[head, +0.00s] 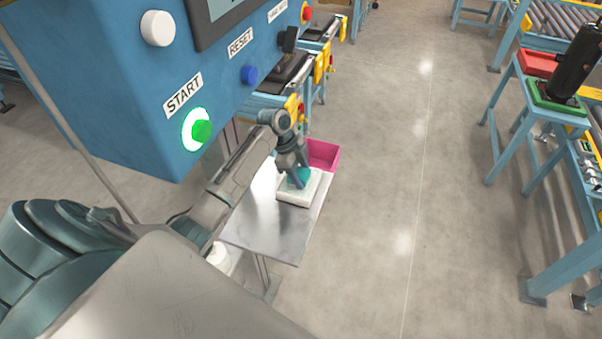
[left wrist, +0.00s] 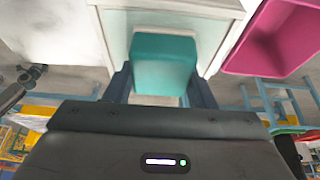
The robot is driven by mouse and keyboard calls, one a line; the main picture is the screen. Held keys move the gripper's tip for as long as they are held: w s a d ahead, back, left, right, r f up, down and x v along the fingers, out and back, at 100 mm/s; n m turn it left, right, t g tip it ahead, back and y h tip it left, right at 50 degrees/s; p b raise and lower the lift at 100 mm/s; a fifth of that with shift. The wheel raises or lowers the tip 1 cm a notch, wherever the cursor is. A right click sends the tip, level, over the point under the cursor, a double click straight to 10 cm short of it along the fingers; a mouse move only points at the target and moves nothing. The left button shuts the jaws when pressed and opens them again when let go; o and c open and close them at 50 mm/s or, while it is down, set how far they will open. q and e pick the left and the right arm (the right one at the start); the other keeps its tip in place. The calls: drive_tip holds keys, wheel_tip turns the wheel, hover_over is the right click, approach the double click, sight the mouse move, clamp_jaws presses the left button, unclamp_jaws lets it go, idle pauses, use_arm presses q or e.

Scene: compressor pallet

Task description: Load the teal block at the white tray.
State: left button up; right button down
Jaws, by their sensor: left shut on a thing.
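The teal block (left wrist: 163,65) is between the two fingers of my left gripper (left wrist: 160,88) in the left wrist view, and the jaws are shut on it. In the head view the teal block (head: 301,175) shows beside the fingers of my left gripper (head: 294,182). The white tray (head: 297,197) rests on a metal table, with the block over or in it. The tray (left wrist: 215,35) also shows behind the block in the left wrist view. I cannot tell whether the block touches the tray floor. My right gripper is not in view.
The metal table (head: 262,228) has bare surface in front of the tray. A pink bin (head: 323,155) stands just beyond the tray. A blue control panel (head: 120,70) with a lit green START button (head: 201,131) hangs at the upper left. The floor at centre right is clear.

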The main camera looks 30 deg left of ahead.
sight(307, 175)
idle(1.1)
use_arm(q)
wheel_tip(307, 175, up, 3)
drive_tip(key=p, duration=0.3)
drive_tip(key=shift+f, duration=0.2)
drive_tip(key=shift+r+p, duration=0.45)
drive_tip(key=shift+r, duration=1.75)
